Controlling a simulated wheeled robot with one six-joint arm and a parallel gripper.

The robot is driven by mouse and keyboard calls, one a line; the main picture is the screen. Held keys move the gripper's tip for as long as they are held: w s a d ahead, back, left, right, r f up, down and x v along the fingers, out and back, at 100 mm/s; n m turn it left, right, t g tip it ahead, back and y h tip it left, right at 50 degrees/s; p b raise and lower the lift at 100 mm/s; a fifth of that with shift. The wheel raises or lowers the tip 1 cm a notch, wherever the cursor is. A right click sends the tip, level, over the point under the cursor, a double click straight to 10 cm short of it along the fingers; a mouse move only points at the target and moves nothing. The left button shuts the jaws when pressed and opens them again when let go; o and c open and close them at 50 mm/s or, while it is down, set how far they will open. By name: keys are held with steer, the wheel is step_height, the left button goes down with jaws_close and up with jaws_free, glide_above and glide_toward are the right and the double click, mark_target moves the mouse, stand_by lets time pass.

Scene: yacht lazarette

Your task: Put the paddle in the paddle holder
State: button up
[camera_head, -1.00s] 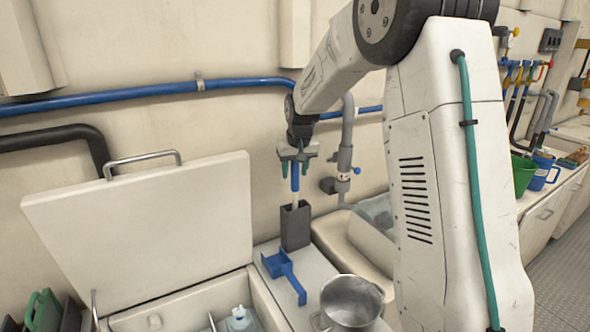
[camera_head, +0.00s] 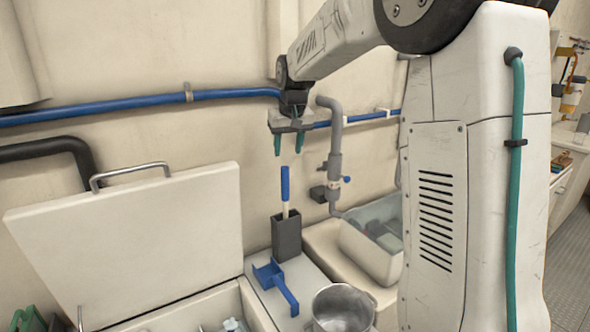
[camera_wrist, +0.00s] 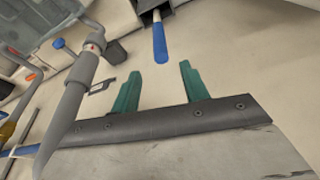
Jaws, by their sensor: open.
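The paddle (camera_head: 285,184) has a blue grip and a pale shaft. It stands upright in the dark grey paddle holder (camera_head: 286,236), with its lower part hidden inside. My gripper (camera_head: 288,148) is open and empty above the paddle, with its green fingers pointing down and clear of the grip. In the wrist view my open gripper (camera_wrist: 158,85) shows both green fingers apart. The blue grip of the paddle (camera_wrist: 160,44) lies beyond the fingertips there, touching neither. A corner of the holder (camera_wrist: 150,5) shows at the top edge.
A blue scoop (camera_head: 275,282) lies in front of the holder, beside a metal pot (camera_head: 342,308). A raised white hatch lid (camera_head: 130,245) stands at the left. A grey pipe with a valve (camera_head: 335,165) and a grey bin (camera_head: 374,225) are at the right.

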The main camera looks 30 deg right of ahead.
steer(key=s+a+r+n, duration=0.15)
steer(key=s+a, duration=0.25)
steer(key=s, duration=0.5)
steer(key=s+a+r+m, duration=0.15)
steer(key=s+a, duration=0.25)
steer(key=s, duration=0.4)
steer(key=s+a+f+n+g, duration=0.1)
steer(key=s+a+f, duration=0.1)
steer(key=s, duration=0.9)
steer(key=s+a+f+n+g, duration=0.1)
steer(key=s+a+f, duration=0.2)
steer(key=s, duration=0.8)
steer(key=shift+a+f+y, duration=0.15)
steer(key=shift+f+y, duration=0.15)
steer(key=shift+f, duration=0.55)
